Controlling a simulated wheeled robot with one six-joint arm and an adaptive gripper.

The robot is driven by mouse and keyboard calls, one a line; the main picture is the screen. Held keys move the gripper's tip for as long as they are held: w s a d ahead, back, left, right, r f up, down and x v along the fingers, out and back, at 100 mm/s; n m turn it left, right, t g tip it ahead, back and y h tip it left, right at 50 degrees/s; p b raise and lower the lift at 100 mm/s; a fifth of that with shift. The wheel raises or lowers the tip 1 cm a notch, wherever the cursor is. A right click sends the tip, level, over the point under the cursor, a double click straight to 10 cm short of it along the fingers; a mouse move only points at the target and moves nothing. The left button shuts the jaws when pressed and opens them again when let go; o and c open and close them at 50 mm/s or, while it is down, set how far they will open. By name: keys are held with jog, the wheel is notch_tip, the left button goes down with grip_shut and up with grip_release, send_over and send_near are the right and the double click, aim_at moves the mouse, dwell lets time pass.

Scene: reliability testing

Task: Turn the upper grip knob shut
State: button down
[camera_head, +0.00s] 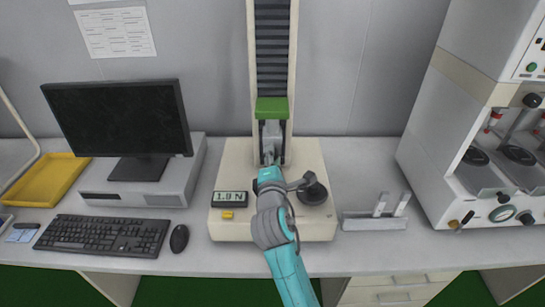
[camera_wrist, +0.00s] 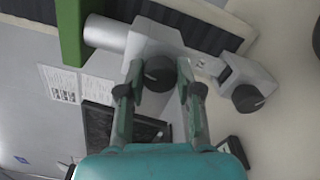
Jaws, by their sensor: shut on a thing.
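The upper grip is a grey metal block (camera_head: 271,131) hanging below the green crosshead (camera_head: 271,108) of the tensile tester. In the wrist view the grip body (camera_wrist: 150,38) carries a dark round upper knob (camera_wrist: 158,74). My gripper (camera_wrist: 160,70) has one finger on each side of this knob and is shut on it. In the head view my gripper (camera_head: 269,170) reaches up to the grips from the front and hides the knob. The lower grip (camera_wrist: 243,72), with its own dark knob (camera_wrist: 249,98), is apart from my fingers, at right in the wrist view.
The tester's cream base (camera_head: 232,170) bears a display (camera_head: 230,198) and a small yellow piece (camera_head: 228,214). A dark round part (camera_head: 313,193) is right of my arm. A monitor (camera_head: 118,118) and keyboard (camera_head: 102,235) stand left; a metal holder (camera_head: 375,221) and large machine (camera_head: 440,120) stand right.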

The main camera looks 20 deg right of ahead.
jog(key=m, duration=2.1)
jog(key=shift+f, duration=0.15)
jog(key=shift+m, duration=0.3)
jog(key=c, duration=0.8)
grip_release()
jog(key=shift+o, duration=0.2)
jog(key=v, duration=1.2)
